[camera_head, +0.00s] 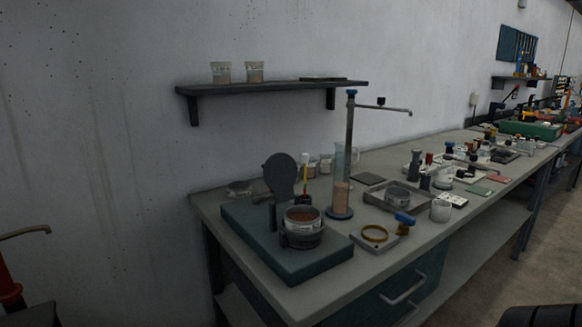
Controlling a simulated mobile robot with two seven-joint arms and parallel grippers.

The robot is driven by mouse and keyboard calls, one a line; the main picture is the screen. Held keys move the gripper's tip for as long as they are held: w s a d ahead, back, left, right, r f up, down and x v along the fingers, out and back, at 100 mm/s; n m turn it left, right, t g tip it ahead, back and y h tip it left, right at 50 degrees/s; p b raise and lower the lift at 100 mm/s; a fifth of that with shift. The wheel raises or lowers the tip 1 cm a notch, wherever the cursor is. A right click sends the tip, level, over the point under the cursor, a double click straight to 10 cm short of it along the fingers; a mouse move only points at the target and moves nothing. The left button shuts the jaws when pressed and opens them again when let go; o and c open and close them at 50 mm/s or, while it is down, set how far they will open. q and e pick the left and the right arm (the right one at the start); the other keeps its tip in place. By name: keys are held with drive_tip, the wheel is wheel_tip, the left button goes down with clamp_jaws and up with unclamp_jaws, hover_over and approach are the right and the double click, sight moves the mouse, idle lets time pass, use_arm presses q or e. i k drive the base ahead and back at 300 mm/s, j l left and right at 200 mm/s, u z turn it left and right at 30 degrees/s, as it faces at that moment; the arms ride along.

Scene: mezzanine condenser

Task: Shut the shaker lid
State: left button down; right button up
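The shaker has a flat dark teal base (315,262) on the near left corner of the bench. Its round dark grey lid (280,175) stands upright and open at the back left of the cup holder (302,237). A pale-rimmed cup (303,216) with reddish-brown contents sits in the holder, its top uncovered. Neither gripper can be made out. Dark shapes at the bottom left and bottom right edges may be parts of my arms, with no fingertips showing.
Right of the shaker are a clear cylinder (341,190) on a blue foot, a tall tap, a yellow ring (374,233) on a plate and a tray (397,208). A wall shelf (270,87) hangs above. The bench's right side is crowded.

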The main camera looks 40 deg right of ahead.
sight(280, 171)
drive_tip(key=i+j+z, duration=0.1)
drive_tip(key=z, duration=0.35)
drive_tip(key=i+j+z, duration=0.1)
drive_tip(key=z, duration=0.3)
drive_tip(key=j+z, duration=0.2)
drive_tip(key=z, duration=0.25)
drive_tip(key=i+j+z, duration=0.15)
drive_tip(key=j+z, duration=0.15)
drive_tip(key=z, duration=0.2)
drive_tip(key=i+j+z, duration=0.1)
drive_tip(key=j+z, duration=0.35)
drive_tip(key=l, duration=0.1)
